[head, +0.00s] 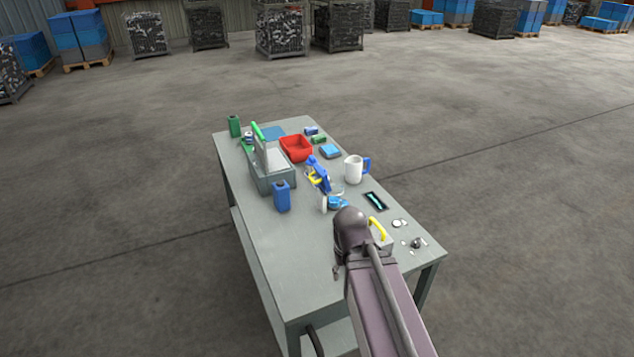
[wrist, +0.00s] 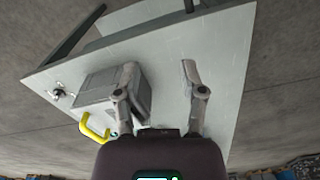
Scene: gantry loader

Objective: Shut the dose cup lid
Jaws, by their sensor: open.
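My gripper (wrist: 160,67) is open above the table, with bare tabletop between its fingers. In the wrist view a grey box (wrist: 97,82) with a yellow handle is left of the fingers; the left finger overlaps it. I cannot tell whether they touch. The yellow handle (head: 378,228) also shows in the head view, beside my arm, which hides most of the box and my fingers. I cannot tell for certain which thing is the dose cup or how its lid stands. A larger grey container (head: 270,179) has its green-edged lid (head: 261,146) raised.
The grey table (head: 300,265) also holds a blue bottle (head: 282,197), a blue spray bottle (head: 319,174), a red tray (head: 296,148), a white jug (head: 353,169) and a dark tray (head: 376,201). Small pieces lie at the right edge. The near left tabletop is clear.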

